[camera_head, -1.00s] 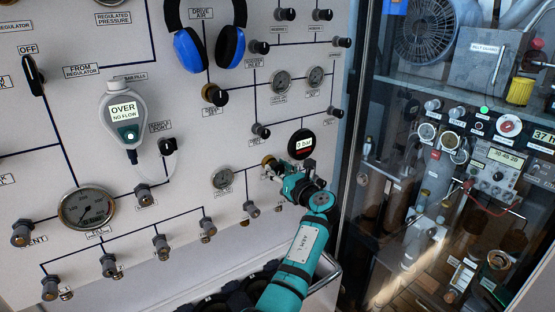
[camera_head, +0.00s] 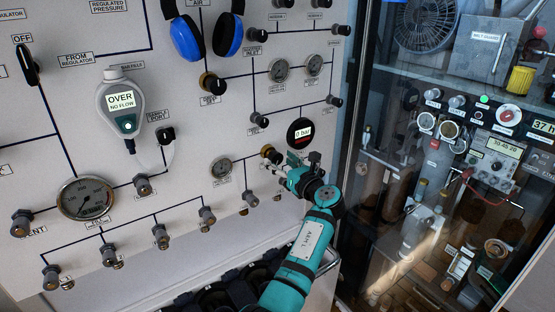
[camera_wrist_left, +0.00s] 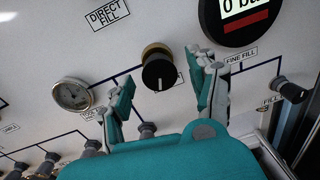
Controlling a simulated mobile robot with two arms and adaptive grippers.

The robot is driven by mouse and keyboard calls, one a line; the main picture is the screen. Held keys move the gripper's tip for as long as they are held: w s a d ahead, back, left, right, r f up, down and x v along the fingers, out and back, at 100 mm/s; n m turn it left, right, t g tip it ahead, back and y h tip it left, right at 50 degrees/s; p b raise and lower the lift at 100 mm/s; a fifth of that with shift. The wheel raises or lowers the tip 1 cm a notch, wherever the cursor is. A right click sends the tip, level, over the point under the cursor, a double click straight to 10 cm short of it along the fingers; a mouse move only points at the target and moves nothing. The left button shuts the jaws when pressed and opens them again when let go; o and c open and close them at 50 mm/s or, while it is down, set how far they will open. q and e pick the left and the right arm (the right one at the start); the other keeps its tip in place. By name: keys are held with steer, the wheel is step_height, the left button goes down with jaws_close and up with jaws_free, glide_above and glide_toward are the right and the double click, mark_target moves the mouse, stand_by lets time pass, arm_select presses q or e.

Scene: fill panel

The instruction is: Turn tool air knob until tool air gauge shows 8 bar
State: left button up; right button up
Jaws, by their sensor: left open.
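A black knob with a brass collar (camera_head: 270,154) sits on the panel, and it also shows in the left wrist view (camera_wrist_left: 158,72) with a white mark pointing down. A small round dial gauge (camera_head: 221,167) is to its left, also in the left wrist view (camera_wrist_left: 72,95); its label is partly hidden and its reading is too small to tell. My left gripper (camera_head: 280,165) is open, its fingers spread to either side of the knob in the left wrist view (camera_wrist_left: 162,75). I cannot tell whether they touch it. My right gripper is not in view.
A round digital display (camera_head: 301,133) reading 0 bar is up and right of the knob. Several smaller valve knobs (camera_head: 207,216) line the panel below. A glass-fronted cabinet (camera_head: 375,130) stands at the right.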

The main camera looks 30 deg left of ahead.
arm_select(q)
steer(key=v, duration=0.9)
steer(key=shift+s+d, duration=0.2)
steer(key=shift+d, duration=0.1)
stand_by(1.9)
